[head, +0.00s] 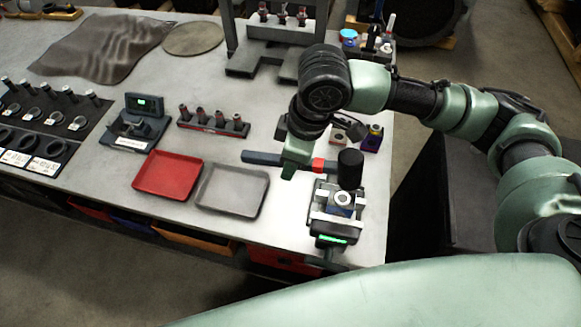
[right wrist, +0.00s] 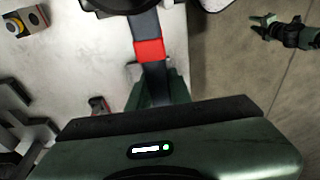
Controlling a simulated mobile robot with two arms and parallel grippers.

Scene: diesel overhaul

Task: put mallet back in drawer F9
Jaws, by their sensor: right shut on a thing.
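The mallet has a dark handle (head: 262,158) with a red band (head: 318,165) and a black cylindrical head (head: 350,168). My right gripper (head: 291,167) is shut on the handle, left of the red band. In the right wrist view the handle (right wrist: 145,25) and red band (right wrist: 149,50) run up from my gripper (right wrist: 160,92); the head is cut off at the top edge. The mallet head appears just behind the vise-like fixture; its height above the bench is hard to tell. Drawers show under the bench front, but no F9 label is readable. My left gripper is not in view.
The fixture (head: 327,228) with a green light stands at the bench's front right. A red tray (head: 168,174) and a grey tray (head: 232,189) lie to its left. An orange drawer (head: 195,240) and a red drawer (head: 283,261) show below the bench edge.

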